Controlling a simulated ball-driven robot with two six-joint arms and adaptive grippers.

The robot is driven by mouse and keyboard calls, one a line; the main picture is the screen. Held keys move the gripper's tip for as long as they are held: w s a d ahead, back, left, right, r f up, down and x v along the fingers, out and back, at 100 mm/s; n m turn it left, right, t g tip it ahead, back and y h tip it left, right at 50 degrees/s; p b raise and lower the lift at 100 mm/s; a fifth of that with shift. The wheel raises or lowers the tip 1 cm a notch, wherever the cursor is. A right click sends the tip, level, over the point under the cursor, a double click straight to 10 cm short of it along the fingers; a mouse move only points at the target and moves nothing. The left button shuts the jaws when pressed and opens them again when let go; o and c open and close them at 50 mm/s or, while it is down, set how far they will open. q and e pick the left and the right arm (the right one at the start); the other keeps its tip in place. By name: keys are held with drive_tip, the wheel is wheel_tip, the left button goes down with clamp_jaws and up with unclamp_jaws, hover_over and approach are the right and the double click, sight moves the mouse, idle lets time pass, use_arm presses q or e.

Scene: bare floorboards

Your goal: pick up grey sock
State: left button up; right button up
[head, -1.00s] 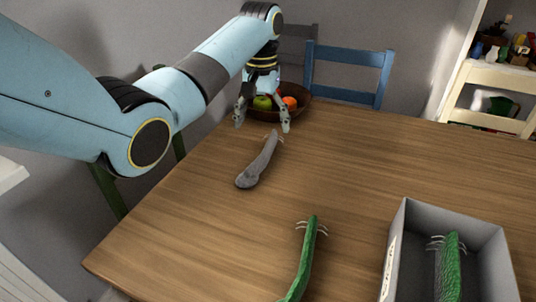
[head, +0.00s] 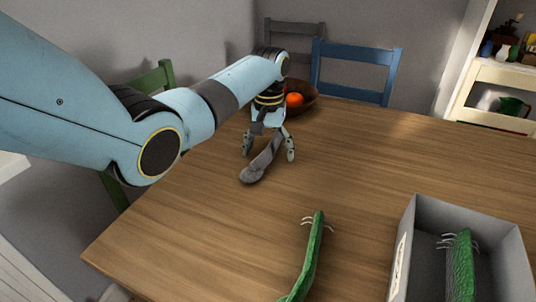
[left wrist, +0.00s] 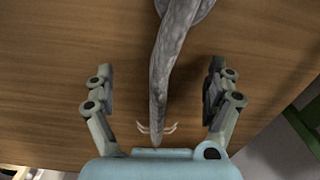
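The grey sock (head: 262,162) lies on the wooden table, long and narrow, with its wider end toward me. My left gripper (head: 269,152) is open over its far part, one finger on each side. In the left wrist view the grey sock (left wrist: 172,70) runs between the open fingers of my left gripper (left wrist: 160,85), with a gap on both sides. Thin pale strands show at its narrow end. I cannot tell the exact height of the fingers above the table. My right gripper is not in view.
A bowl (head: 308,98) with fruit stands behind my left gripper. Chairs, including a blue one (head: 355,54), stand beyond the table.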

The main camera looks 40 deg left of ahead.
use_arm(q)
drive_tip(key=c, duration=1)
